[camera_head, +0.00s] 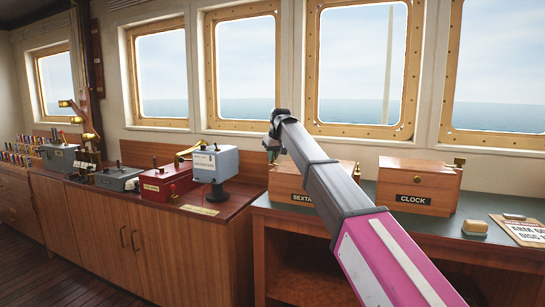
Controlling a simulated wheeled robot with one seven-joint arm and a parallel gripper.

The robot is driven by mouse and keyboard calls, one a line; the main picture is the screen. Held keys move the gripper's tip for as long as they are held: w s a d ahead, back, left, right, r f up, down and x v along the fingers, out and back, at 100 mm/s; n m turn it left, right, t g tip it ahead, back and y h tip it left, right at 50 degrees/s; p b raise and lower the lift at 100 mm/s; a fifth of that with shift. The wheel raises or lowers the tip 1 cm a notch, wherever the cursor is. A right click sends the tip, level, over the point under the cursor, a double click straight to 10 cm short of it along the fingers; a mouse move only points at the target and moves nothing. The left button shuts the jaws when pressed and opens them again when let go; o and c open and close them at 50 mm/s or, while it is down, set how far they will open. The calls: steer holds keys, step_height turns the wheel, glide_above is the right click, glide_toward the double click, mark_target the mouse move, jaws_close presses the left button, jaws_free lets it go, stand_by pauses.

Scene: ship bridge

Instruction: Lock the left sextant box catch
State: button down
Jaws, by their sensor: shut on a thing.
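The sextant box (290,184) is a wooden box with a black label, of which "SEXTA" shows. It stands on the dark green top of the wooden counter, left of the clock box. My arm crosses in front of it and hides its middle. My gripper (273,154) is at the box's upper left corner, small and partly hidden by my wrist. It is shut on the left catch there, which is too small and covered to make out. A small brass piece (357,167) shows at the box's right end.
The wooden clock box (440,190), with a brass catch and knob, stands to the right. A tan block (475,228) and a paper sign (527,231) lie beyond it. A grey device (216,165) and red box (168,183) stand to the left. Windows are behind.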

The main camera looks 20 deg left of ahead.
steer(key=n, duration=0.2)
steer(key=n+g+y, duration=0.1)
steer(key=n, duration=0.1)
steer(key=shift+w+n+g, duration=0.1)
steer(key=shift+n+g, duration=0.8)
steer(key=shift+n, duration=1)
steer(key=c, duration=1.3)
jaws_free()
steer(key=shift+r, duration=0.1)
steer(key=v, duration=1)
steer(key=shift+d+r, duration=0.25)
